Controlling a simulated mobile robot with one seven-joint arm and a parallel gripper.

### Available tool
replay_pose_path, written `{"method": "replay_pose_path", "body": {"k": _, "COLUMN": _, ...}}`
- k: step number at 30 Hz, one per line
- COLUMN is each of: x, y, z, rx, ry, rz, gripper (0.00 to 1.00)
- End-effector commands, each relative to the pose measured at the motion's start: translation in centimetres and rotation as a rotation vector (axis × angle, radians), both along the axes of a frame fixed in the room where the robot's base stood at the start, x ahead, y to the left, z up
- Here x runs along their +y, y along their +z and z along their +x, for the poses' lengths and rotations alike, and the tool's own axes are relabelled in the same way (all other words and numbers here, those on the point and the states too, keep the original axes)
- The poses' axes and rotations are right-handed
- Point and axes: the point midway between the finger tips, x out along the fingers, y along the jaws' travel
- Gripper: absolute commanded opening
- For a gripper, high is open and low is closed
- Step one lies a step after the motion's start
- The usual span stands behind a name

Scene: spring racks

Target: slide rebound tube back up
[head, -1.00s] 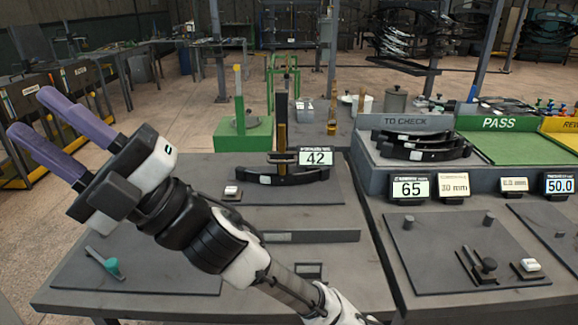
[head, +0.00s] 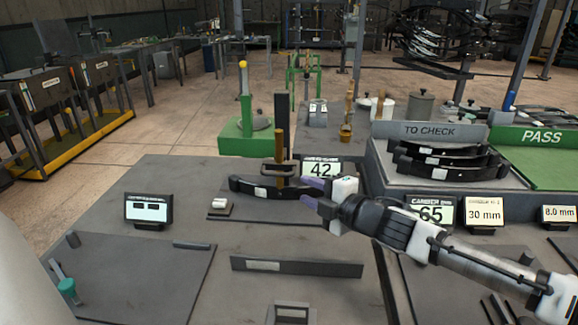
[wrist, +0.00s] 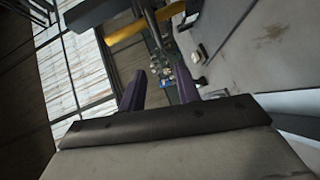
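The brass-brown rebound tube (head: 279,150) stands upright against a dark post (head: 282,108) at the back of the bench. Its lower end is low, at the dark leaf spring (head: 262,188) lying across there. A display (head: 321,168) beside it reads 42. My gripper (head: 307,192) is just right of the tube's lower end, fingers pointing left, overlapping the spring's right end in the picture. Its purple fingers are apart, and the wrist view shows an empty gap between them (wrist: 160,88). I cannot tell whether the yellow bar (wrist: 108,46) in the wrist view is the tube.
A small block with a white top (head: 221,206) and a two-window display (head: 148,209) stand left of the gripper. The "TO CHECK" tray (head: 428,131) holds several springs at the right. Displays reading 65 (head: 430,212) and 30 mm (head: 484,213) stand before it.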

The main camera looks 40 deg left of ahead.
Motion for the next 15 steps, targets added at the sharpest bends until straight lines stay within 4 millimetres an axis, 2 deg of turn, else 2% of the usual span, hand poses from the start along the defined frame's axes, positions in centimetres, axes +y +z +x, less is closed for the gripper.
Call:
{"method": "replay_pose_path", "body": {"k": 3, "x": 0.0, "y": -0.2, "z": 0.3, "rx": 0.001, "ry": -0.006, "rz": -0.005, "gripper": 0.32}}
{"method": "replay_pose_path", "body": {"k": 7, "x": 1.1, "y": -0.3, "z": 0.4, "rx": 0.002, "ry": -0.005, "rz": -0.004, "gripper": 0.32}}
{"method": "replay_pose_path", "body": {"k": 15, "x": 6.1, "y": -1.0, "z": 1.4, "rx": 0.003, "ry": -0.001, "rz": -0.001, "gripper": 0.32}}
